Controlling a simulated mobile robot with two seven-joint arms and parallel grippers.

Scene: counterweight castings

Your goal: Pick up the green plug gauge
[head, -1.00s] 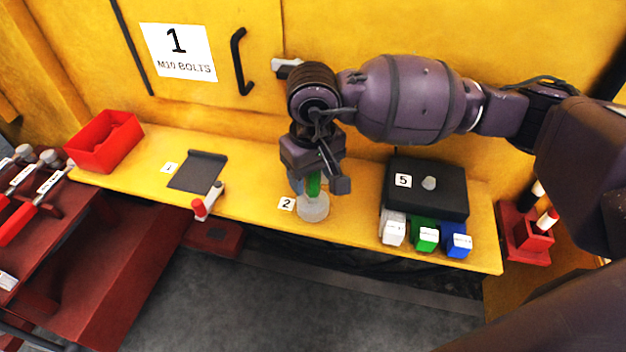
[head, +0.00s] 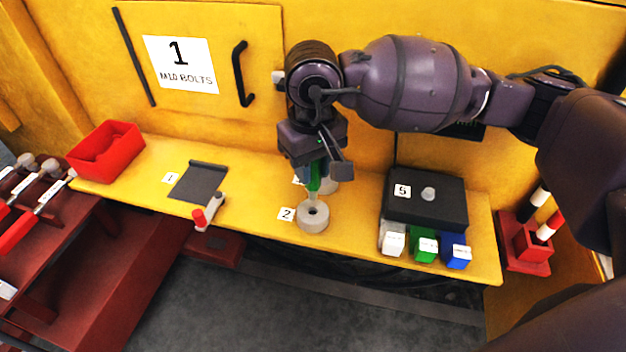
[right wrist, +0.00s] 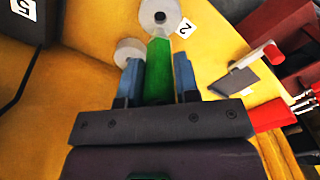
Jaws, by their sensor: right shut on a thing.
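The green plug gauge (head: 314,180) is upright in my right gripper (head: 312,173), whose blue fingers close on its green handle from both sides. In the right wrist view the green handle (right wrist: 158,72) sits between the two blue fingertips (right wrist: 157,74). The gauge's thin grey lower end points down at the hole of a grey ring casting (head: 314,217) by label 2. The ring also shows in the right wrist view (right wrist: 173,24). I cannot tell whether the tip is fully clear of the hole. My left gripper is out of view.
A second round grey piece (head: 331,186) stands just behind the gauge. To the right is a black block (head: 450,207) labelled 5, with white, green and blue blocks before it. A dark plate (head: 199,184) and a red bin (head: 106,150) lie left. The yellow shelf's front edge is close.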

